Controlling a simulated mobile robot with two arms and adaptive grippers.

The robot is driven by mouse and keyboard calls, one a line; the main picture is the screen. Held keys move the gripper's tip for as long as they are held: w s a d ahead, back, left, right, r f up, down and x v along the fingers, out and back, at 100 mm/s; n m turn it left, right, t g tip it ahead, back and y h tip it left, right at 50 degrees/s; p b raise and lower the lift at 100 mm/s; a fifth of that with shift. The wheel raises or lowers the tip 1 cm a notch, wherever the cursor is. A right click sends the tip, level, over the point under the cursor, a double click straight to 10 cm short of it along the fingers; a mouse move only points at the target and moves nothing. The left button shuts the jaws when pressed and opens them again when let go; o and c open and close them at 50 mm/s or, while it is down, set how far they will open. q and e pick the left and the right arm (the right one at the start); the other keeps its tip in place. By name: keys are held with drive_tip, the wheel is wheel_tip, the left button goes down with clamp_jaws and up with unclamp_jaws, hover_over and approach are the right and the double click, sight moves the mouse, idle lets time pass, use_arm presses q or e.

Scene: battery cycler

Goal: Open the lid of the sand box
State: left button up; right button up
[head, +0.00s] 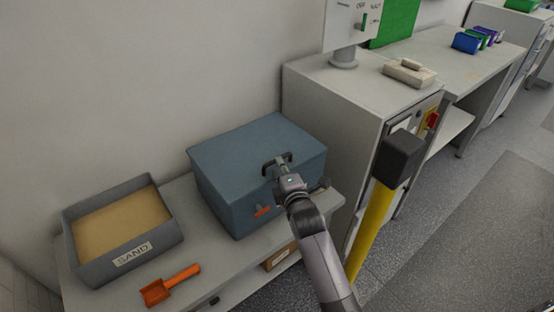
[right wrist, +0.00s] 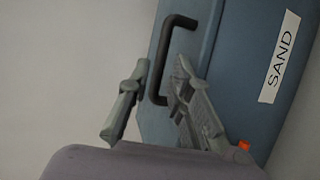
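The sand box (head: 235,180) is a blue-grey box on a light bench, and its lid (head: 245,142) lies shut. A dark handle (head: 272,160) sits at the lid's front edge; it also shows in the right wrist view (right wrist: 159,60). An orange latch (head: 262,211) is on the front, and a SAND label (right wrist: 280,57) shows in the right wrist view. My right gripper (head: 282,172) is at the handle. In the right wrist view its fingers (right wrist: 162,68) are apart, with the handle bar showing between their tips; contact cannot be told. My left gripper is out of view.
An open grey tray of sand (head: 82,267) and an orange scoop (head: 170,285) are left on the bench (head: 225,278). A grey cabinet (head: 345,95) stands close right. A yellow post with a black top (head: 373,225) rises right of my right arm.

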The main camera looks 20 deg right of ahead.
drive_tip(key=shift+w+d+f, duration=0.1)
drive_tip(key=shift+w+f, duration=0.15)
drive_tip(key=shift+w, duration=1)
drive_tip(key=shift+w+d+f, duration=0.1)
drive_tip(key=shift+w+f, duration=0.1)
drive_tip(key=shift+w, duration=1)
drive_tip(key=shift+c, duration=0.2)
clamp_jaws()
